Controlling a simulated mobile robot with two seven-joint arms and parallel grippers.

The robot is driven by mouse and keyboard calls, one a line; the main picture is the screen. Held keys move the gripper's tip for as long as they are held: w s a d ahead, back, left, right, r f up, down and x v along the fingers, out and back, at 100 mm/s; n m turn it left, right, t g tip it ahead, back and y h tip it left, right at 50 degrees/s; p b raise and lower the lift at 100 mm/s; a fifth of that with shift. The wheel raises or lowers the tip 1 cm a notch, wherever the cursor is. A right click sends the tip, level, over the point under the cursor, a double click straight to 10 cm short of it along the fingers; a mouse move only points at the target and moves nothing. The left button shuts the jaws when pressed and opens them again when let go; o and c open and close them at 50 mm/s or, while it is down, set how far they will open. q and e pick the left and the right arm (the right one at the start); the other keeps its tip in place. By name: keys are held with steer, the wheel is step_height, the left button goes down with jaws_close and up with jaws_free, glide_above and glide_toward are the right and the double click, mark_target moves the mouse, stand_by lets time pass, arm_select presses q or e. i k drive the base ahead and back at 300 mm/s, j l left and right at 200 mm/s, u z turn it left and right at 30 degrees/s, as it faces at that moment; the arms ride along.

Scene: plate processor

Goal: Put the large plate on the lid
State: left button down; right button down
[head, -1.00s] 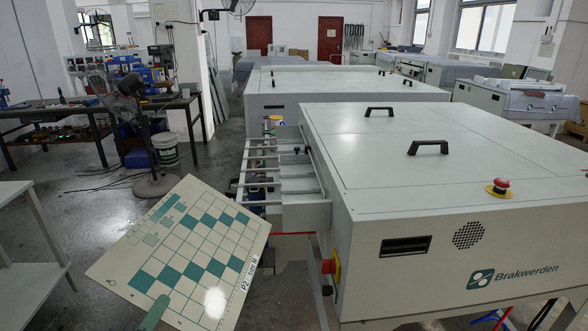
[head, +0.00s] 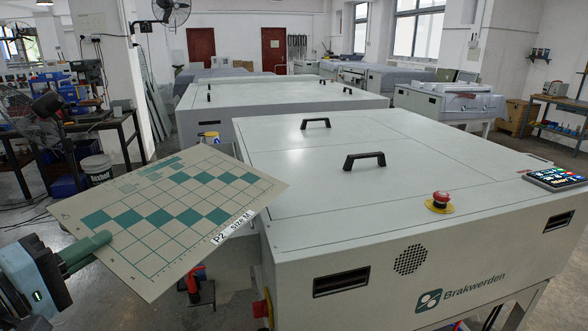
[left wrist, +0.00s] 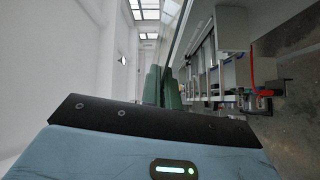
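The large plate (head: 190,190) is a thin beige sheet with green squares and a label reading "P2 size M". My left gripper (head: 98,243) is shut on its near left edge and holds it in the air, tilted. In the left wrist view the green fingers (left wrist: 162,88) pinch the plate (left wrist: 178,33), seen nearly edge-on. The lid (head: 400,150) is the flat pale top of the Brakwerden machine, with two black handles. The plate's right corner overlaps the lid's left edge in the picture; I cannot tell the height between them. My right gripper is not in view.
A red emergency stop (head: 439,202) and a control screen (head: 556,179) sit on the machine's right part. The handles (head: 364,160) stick up from the lid; its surface is otherwise bare. A fan (head: 45,115) and a bucket (head: 97,170) stand at left.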

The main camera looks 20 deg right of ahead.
mark_target(277, 176)
steer(key=i+l, duration=0.25)
steer(key=l, duration=0.15)
steer(key=i+l, duration=0.25)
steer(key=l, duration=0.15)
steer(key=i+l, duration=0.25)
steer(key=l, duration=0.15)
